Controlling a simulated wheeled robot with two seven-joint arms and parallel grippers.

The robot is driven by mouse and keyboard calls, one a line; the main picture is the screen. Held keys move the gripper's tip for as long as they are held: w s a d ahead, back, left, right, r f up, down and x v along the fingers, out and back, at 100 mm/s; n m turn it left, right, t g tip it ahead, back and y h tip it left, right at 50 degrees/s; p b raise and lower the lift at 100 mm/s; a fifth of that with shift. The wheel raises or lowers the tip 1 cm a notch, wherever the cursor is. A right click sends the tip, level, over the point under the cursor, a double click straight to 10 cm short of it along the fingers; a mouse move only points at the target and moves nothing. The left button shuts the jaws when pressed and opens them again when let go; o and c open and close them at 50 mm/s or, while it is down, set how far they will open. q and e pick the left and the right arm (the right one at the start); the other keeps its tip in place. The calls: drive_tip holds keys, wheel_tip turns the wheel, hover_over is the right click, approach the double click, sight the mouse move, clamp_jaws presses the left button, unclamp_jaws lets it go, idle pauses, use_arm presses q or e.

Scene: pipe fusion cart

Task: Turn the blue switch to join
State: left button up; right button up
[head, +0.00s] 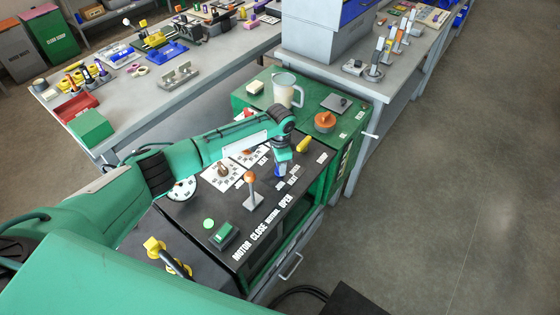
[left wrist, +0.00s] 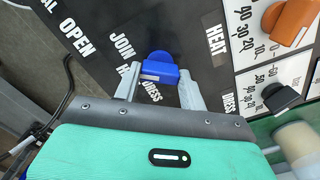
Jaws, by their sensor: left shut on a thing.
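The blue switch (left wrist: 160,68) sits on the cart's black panel, with JOIN printed to its left and HEAT to its right in the left wrist view. My left gripper (left wrist: 158,82) is shut on the blue switch, a finger at either side. A white mark shows on the switch's near side; which label it points to I cannot tell. In the head view the blue switch (head: 279,170) shows as a small blue patch under my left gripper (head: 281,160). My right gripper is not in view.
An orange-topped lever (head: 250,190), a green button (head: 209,224) and a yellow knob (head: 303,145) stand on the panel. An orange knob (left wrist: 290,20) and a black knob (left wrist: 282,97) are by the switch. A jug (head: 285,90) stands behind. Open floor lies right.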

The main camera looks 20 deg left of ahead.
use_arm(q)
drive_tip(key=shift+m, duration=1.3)
drive_tip(key=o, duration=1)
